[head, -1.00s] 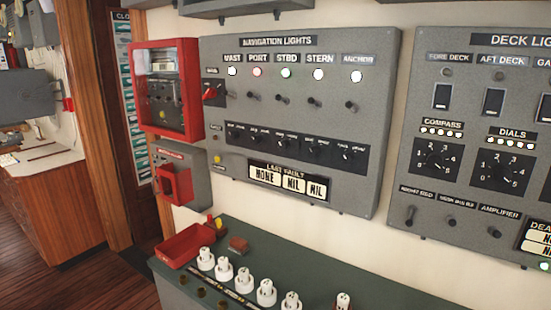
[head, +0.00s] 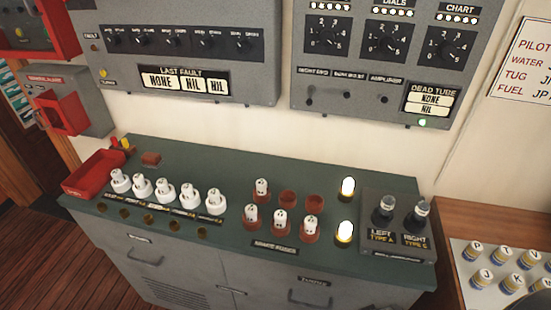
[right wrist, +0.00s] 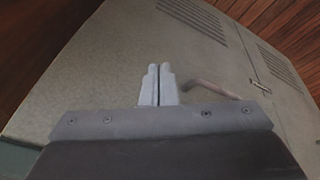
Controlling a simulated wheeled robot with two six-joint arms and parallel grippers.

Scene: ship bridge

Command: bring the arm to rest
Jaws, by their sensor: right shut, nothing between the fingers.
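My right gripper (right wrist: 160,84) shows in the right wrist view, with its two fingers closed together and nothing between them. It points toward the grey front of the cabinet (right wrist: 110,75), whose handle (right wrist: 212,89) appears just beyond the fingers; I cannot tell the exact gap. In the head view neither gripper is in sight. The same cabinet stands below the wall panels, with a green top (head: 225,175) and grey doors (head: 200,262).
On the cabinet top are a red tray (head: 93,178), white plugs (head: 165,188), spare fuses (head: 281,222), two lit lamps (head: 346,210) and a lamp box (head: 395,237). A wooden desk (head: 480,215) with labelled cylinders (head: 497,262) is at right. Wooden floor (head: 70,255) lies at left.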

